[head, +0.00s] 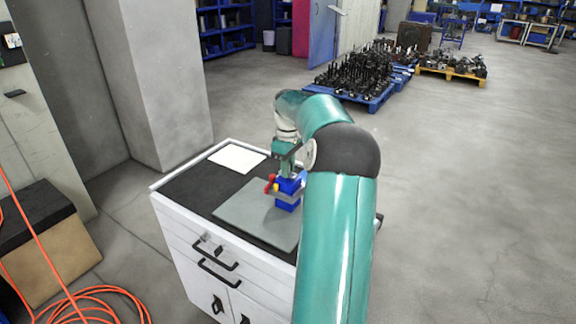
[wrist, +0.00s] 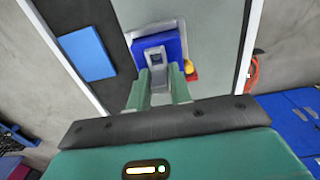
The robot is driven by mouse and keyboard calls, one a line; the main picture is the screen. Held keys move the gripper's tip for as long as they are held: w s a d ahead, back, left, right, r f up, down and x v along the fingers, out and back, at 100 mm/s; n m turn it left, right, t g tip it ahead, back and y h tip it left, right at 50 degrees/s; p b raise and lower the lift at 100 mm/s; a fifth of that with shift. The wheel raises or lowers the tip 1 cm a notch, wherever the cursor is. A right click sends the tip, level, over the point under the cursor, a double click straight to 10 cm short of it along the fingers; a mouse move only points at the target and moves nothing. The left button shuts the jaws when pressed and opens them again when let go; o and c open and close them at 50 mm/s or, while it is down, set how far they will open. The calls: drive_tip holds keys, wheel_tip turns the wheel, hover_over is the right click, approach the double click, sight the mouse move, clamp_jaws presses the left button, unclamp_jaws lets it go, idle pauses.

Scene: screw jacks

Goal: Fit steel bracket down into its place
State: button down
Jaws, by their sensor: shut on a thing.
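My gripper (wrist: 160,84) is shut on a grey metal piece, which I take as the steel bracket (wrist: 160,98); its two green fingers stand either side of it. Just beyond the fingertips is a blue block (wrist: 171,44) with a grey face and dark opening. Red and yellow parts (wrist: 190,70) stick out at its side. In the head view my gripper (head: 286,168) is right above the blue block (head: 287,205). The bracket is hidden there by the gripper and arm. I cannot tell whether the bracket touches the block.
The block stands on a grey plate (head: 240,212) on the dark top of a white drawer cabinet (head: 178,237). A white sheet (head: 237,158) lies at the back left. An orange hose (head: 90,300) coils on the floor. Pallets of parts (head: 365,80) stand far behind.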

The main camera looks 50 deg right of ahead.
drive_tip(key=shift+f, duration=0.5)
drive_tip(key=c, duration=1.2)
unclamp_jaws()
drive_tip(key=shift+r, duration=0.1)
wheel_tip(320, 180, up, 14)
drive_tip(key=shift+f, duration=0.2)
